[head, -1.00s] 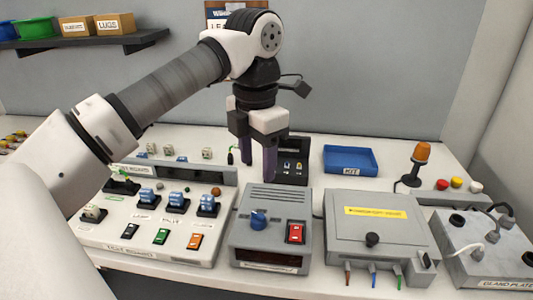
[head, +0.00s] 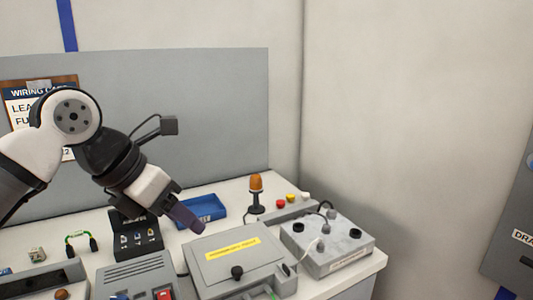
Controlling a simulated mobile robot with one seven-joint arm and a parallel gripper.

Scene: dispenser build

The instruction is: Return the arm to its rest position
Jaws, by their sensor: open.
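My gripper (head: 185,214) is in the head view, left of centre. It is tilted down to the right, above the bench between the black stand and the grey box with the yellow label. Its jaws are seen from the side and hold nothing that I can see. My arm (head: 72,115) comes in from the left edge with its white joint in front of the back panel.
The grey box (head: 255,277) with a yellow label, the blue tray (head: 212,206), the orange beacon (head: 256,187) and the gland plate box (head: 328,243) stand on the bench. A black stand (head: 136,238) is below my gripper.

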